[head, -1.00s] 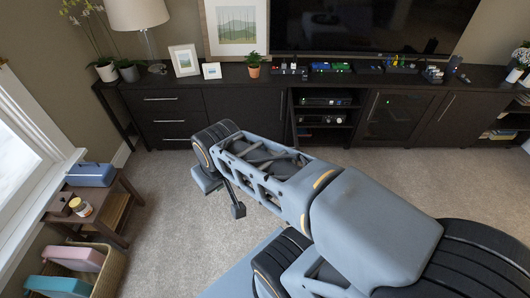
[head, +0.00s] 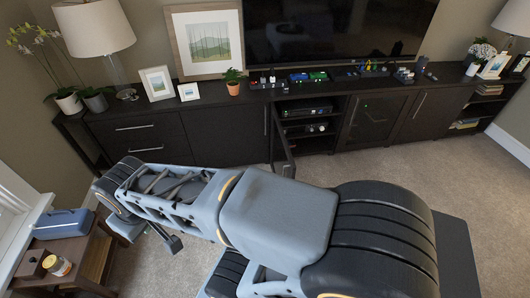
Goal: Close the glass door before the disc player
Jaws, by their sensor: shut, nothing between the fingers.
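The disc player (head: 306,110) is a dark box on the upper shelf of an open bay in the long dark cabinet. The glass door (head: 281,135) before this bay stands open. It is hinged at the bay's left side and swings out into the room, seen nearly edge-on. My gripper (head: 172,243) hangs at the far left end of my arm, low over the carpet. Its small dark tip shows shut and empty, well to the left of the door and apart from it. Part of the gripper is hidden by the arm.
A second glass-fronted door (head: 372,120) to the right is shut. Small electronics, a potted plant (head: 233,81) and a large television (head: 335,28) stand on the cabinet top. A small side table (head: 100,252) with a blue case is at lower left. Carpet (head: 400,165) is clear at right.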

